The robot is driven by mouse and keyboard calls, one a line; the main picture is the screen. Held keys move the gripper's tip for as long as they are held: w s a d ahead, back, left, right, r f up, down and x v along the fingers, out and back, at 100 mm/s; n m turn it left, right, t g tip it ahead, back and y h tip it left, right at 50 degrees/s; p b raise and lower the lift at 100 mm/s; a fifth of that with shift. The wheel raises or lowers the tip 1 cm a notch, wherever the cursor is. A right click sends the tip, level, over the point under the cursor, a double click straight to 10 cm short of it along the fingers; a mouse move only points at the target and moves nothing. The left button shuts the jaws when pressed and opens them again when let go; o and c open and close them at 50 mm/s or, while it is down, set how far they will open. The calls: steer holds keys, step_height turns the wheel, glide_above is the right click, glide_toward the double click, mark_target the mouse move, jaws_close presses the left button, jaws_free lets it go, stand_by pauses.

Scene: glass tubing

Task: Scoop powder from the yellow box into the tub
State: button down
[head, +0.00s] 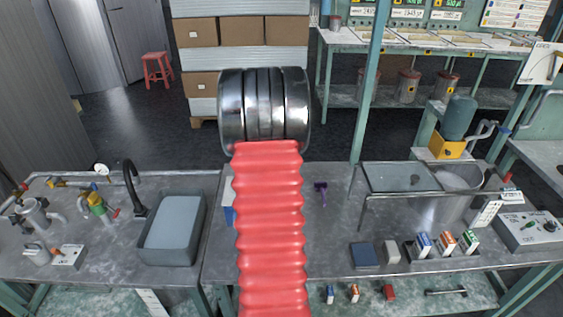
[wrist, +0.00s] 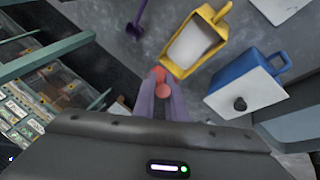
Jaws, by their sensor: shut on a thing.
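The yellow box (wrist: 178,64) lies on the grey worktop, open, with pale powder (wrist: 193,40) inside and a loop handle at its far end. My gripper (wrist: 161,84) shows in the wrist view, its purple fingers shut on a small reddish rounded thing (wrist: 157,73) beside the near left corner of the yellow box. Most of that thing is hidden, and whether it touches the box I cannot tell. In the head view my arm hides the gripper and the yellow box. Which container is the tub is unclear.
A blue box (wrist: 232,74) with a white front and black knob lies right of the yellow box. A purple tool (wrist: 139,20) lies to the left, also in the head view (head: 320,190). A grey basin (head: 153,257) and a steel basin (head: 449,205) flank my arm.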

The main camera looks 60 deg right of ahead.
steer(key=shift+f, duration=4.95)
steer(key=shift+r, duration=4.55)
steer(key=shift+w, duration=0.1)
